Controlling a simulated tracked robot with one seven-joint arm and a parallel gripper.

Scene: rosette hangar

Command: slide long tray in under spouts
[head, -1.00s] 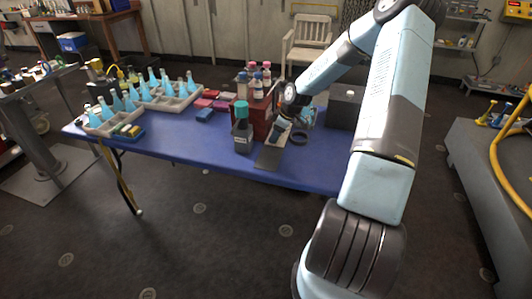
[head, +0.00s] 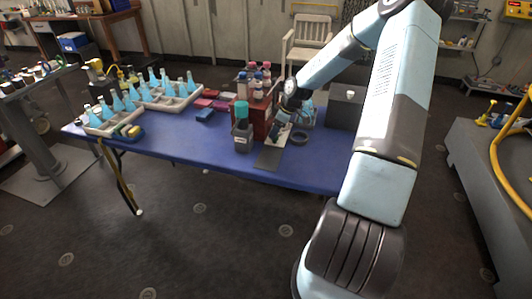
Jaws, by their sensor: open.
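A dark grey flat long piece (head: 268,158), which may be the long tray, lies at the front edge of the blue table in the head view. Its far end is hidden by my gripper. A red-brown stand (head: 259,118) holding several bottles (head: 256,80) is just behind and left of it. I cannot make out the spouts. My gripper (head: 279,138) is low over the table, at the right side of the stand and close to the flat piece's far end. It is open; its fingertips are small and partly hidden, and I cannot tell whether they touch anything.
On the blue table (head: 190,146), a dark bottle with a teal cap (head: 242,134) stands left of the flat piece. A black ring (head: 299,139) and a dark grey box (head: 343,110) are to the right. Pale racks (head: 178,101) of blue flasks fill the left end.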

